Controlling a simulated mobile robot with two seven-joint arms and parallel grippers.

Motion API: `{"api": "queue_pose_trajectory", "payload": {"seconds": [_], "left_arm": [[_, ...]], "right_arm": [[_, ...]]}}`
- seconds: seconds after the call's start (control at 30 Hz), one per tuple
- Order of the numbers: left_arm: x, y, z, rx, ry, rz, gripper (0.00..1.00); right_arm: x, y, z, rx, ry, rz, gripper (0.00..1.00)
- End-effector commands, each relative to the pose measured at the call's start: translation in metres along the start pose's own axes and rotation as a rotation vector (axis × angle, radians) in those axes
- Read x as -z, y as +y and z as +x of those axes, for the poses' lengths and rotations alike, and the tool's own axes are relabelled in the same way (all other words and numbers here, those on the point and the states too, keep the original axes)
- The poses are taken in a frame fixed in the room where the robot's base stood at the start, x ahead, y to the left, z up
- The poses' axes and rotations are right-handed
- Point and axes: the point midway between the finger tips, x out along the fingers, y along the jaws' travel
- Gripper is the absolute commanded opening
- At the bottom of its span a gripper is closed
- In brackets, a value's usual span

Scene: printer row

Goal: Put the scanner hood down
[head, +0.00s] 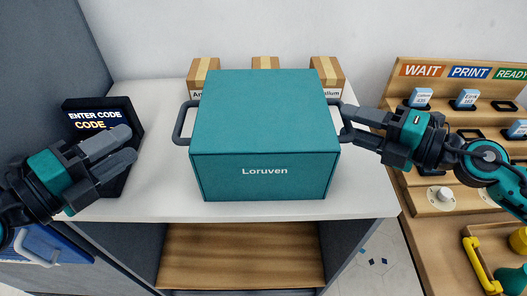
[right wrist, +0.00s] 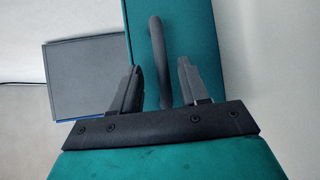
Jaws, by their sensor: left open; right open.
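The scanner hood (head: 265,125) is a large teal box marked "Loruven" above the white table top; I cannot tell whether its underside touches the table. It has a dark loop handle on each side. My right gripper (head: 352,125) is at the right handle (head: 336,102). In the right wrist view, the handle (right wrist: 157,50) lies between the two spread fingers (right wrist: 158,85), and the hood (right wrist: 200,40) is behind it. My left gripper (head: 130,146) is open and empty, to the left of the hood, apart from the left handle (head: 181,124).
A dark display (head: 97,118) reading "ENTER CODE" stands at the left, behind my left gripper. Several cardboard boxes (head: 204,72) stand behind the hood. The white table (head: 160,190) has bare room left of the hood. A wooden board (head: 430,75) with labelled pieces is at the right.

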Motion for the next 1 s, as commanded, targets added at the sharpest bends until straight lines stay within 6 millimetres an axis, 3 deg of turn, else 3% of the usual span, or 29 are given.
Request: {"api": "queue_pose_trajectory", "payload": {"seconds": [0.4,1.0], "left_arm": [[0.0,0.0,0.0,0.0,0.0,-0.001,0.44],[0.0,0.0,0.0,0.0,0.0,-0.001,0.44]], "right_arm": [[0.001,-0.001,-0.051,0.004,0.0,0.002,0.44],[0.001,-0.001,-0.097,0.001,0.0,0.0,0.44]]}}
